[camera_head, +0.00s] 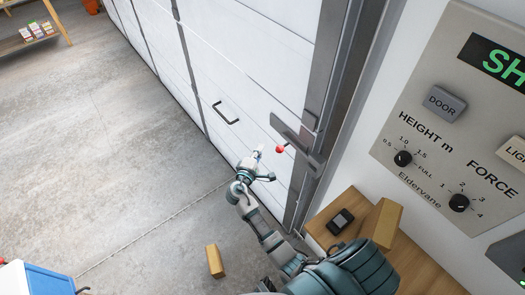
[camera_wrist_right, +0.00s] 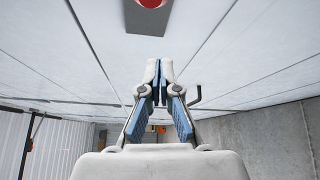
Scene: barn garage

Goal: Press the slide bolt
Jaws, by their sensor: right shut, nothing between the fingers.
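The slide bolt (camera_head: 298,142) is a grey metal bar mounted at the right edge of the white garage door, next to the grey frame. Its red knob (camera_head: 280,149) sticks out at the lower left of the bar. In the right wrist view the red knob (camera_wrist_right: 152,2) shows at the top edge, in front of a grey plate. My right gripper (camera_head: 260,150) is shut and empty, just left of the knob and apart from it. In the right wrist view its fingertips (camera_wrist_right: 153,66) are together, below the knob. My left gripper is not in view.
A black door handle (camera_head: 226,113) is left of the bolt. A control panel (camera_head: 455,120) with buttons and dials is on the right wall. A wooden table (camera_head: 422,262) holds a dark device (camera_head: 340,221) and a wood block (camera_head: 387,222). Another block (camera_head: 214,261) is on the floor.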

